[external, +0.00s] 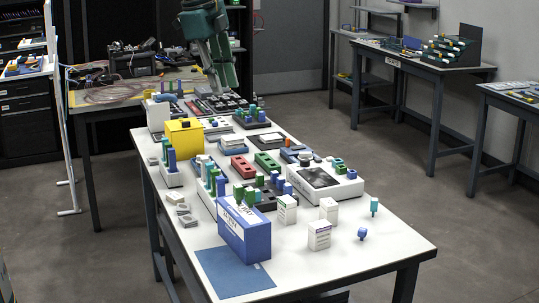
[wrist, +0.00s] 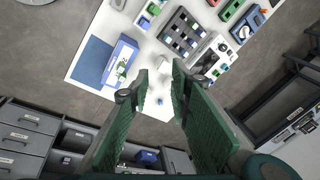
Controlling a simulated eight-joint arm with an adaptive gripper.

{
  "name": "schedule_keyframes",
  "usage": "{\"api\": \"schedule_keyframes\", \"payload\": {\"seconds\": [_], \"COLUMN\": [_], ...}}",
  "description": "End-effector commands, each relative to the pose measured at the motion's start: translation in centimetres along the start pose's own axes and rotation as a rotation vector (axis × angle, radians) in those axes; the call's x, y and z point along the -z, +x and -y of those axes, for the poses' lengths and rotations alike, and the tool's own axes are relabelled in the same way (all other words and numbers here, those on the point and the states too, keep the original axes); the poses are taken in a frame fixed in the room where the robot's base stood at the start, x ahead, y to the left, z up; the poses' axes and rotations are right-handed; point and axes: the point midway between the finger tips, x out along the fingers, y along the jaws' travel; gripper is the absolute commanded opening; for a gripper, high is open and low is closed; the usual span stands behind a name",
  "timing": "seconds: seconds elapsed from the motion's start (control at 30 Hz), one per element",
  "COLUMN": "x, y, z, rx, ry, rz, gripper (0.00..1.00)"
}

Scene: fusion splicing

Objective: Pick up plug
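A small blue plug (external: 362,234) lies loose on the white table near its front right. A teal-green plug (external: 374,205) stands behind it, close to the right edge. More blue and green plugs stand in holders, including a holder at the left (external: 213,180); I cannot tell which plug is meant. My gripper (external: 222,88) hangs at the far end of the table, well away from the loose plugs. In the wrist view my gripper (wrist: 159,73) is open and empty, with the two green fingers apart, and the table lies well below. A tiny bluish thing (wrist: 158,101) shows between the fingers.
The table holds a blue box (external: 245,228), a yellow box (external: 184,138), small white cartons (external: 319,235) and a white device (external: 325,181). A blue mat (external: 233,272) lies at the front left. The front right tabletop is mostly clear.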

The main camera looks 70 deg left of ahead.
Motion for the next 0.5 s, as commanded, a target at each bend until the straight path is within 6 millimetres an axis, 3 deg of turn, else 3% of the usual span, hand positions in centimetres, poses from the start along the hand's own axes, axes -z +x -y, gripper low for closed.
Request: {"api": "schedule_keyframes", "payload": {"seconds": [0.5], "x": [-0.5], "y": [9.1], "z": [6.7], "rx": [-0.079], "ry": [0.217], "rz": [0.037], "gripper": [0.21]}}
